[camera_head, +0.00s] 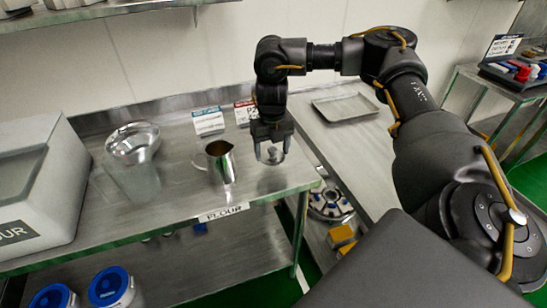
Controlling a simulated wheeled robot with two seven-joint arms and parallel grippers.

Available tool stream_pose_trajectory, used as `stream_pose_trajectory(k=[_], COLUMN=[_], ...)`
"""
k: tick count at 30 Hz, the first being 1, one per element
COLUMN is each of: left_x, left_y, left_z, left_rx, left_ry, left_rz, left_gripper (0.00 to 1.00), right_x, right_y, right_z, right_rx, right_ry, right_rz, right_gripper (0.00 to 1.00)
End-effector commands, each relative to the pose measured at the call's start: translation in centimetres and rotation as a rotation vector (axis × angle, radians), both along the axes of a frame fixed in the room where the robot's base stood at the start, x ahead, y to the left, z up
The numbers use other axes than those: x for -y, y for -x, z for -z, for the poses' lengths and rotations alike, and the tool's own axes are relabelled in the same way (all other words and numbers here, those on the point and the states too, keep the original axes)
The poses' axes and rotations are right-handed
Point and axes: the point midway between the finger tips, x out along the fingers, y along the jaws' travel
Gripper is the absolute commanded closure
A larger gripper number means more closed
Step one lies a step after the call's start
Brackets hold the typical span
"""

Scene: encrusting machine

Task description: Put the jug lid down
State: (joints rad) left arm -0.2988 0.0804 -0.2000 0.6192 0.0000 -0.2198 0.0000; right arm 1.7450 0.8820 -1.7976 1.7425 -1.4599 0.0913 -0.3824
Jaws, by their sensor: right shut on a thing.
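The jug lid (271,156) is a small, round metal piece between the fingers of my right gripper (271,152). The gripper points down and is shut on it at the right end of the steel table. I cannot tell whether the lid touches the tabletop. The metal jug (220,162) stands upright and open just to the left of the gripper, apart from it. Its handle points left. My left gripper does not show.
A clear jug with a metal sieve on top (134,146) stands further left, beside a white FLOUR bin (36,190). Two label cards (208,121) stand behind the metal jug. A tray (345,107) lies on the right table. The tabletop in front of the jugs is clear.

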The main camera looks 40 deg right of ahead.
Motion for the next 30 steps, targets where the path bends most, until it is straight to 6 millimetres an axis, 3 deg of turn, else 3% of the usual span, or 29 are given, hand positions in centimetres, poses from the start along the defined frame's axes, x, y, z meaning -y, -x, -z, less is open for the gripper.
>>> stream_pose_trajectory(k=[9, 22, 23, 27, 30], left_x=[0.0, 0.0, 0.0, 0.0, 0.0], left_y=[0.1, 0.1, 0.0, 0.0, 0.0], left_z=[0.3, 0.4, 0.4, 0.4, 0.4], left_rx=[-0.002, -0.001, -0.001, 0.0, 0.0], left_ry=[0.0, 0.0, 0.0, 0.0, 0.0], left_rz=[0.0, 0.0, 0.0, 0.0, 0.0], left_gripper=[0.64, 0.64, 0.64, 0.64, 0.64], right_x=[0.6, 0.6, 0.6, 0.6, 0.6], right_y=[-0.1, -0.2, -0.2, -0.2, -0.2], right_z=[3.8, 4.3, 4.2, 4.2, 4.2], right_rx=[-0.003, -0.002, -0.001, -0.001, -0.001], right_ry=[0.001, 0.0, 0.001, 0.001, 0.001], right_rz=[0.003, 0.003, 0.002, 0.002, 0.002], right_gripper=[0.54, 0.54, 0.28, 0.1, 0.1])
